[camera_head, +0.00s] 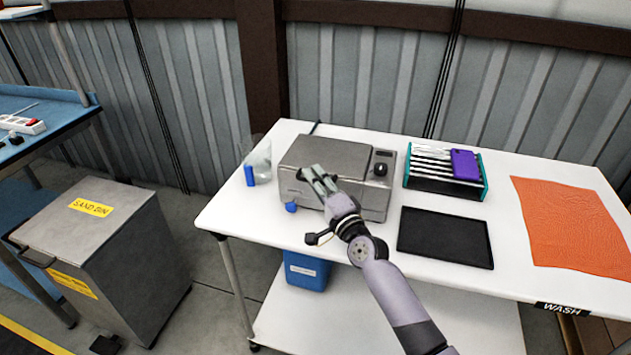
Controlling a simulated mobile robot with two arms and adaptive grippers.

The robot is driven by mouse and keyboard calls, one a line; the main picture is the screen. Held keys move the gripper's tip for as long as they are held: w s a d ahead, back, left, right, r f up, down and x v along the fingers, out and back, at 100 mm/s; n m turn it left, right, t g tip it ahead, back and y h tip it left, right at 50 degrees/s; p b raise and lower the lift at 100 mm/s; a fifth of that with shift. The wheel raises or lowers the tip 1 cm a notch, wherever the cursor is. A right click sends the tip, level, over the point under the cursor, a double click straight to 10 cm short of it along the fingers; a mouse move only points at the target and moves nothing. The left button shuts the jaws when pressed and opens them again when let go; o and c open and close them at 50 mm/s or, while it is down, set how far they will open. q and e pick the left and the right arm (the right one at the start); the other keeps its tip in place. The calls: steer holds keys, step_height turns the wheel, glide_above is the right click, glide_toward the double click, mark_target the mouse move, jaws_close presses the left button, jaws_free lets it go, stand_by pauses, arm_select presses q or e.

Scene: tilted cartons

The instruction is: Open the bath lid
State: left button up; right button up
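The bath (377,200) is a grey metal box on the white table, with a small dark display and a knob at its right side. Its grey lid (345,154) lies flat and looks closed. My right gripper (312,174) is over the front left part of the bath, by the lid's front edge. Its two fingers lie close together; whether they touch or grip the lid cannot be told. The hand hides part of the bath's front. My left gripper is not in view.
A clear bottle (260,160) with blue parts stands left of the bath. A rack (445,187) with a purple item (466,165), a black mat (445,237) and an orange cloth (570,225) lie to the right. A blue bin (306,271) is below; a sand bin (100,250) stands left.

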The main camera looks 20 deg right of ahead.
steer(key=shift+c, duration=0.4)
jaws_close()
stand_by(0.4)
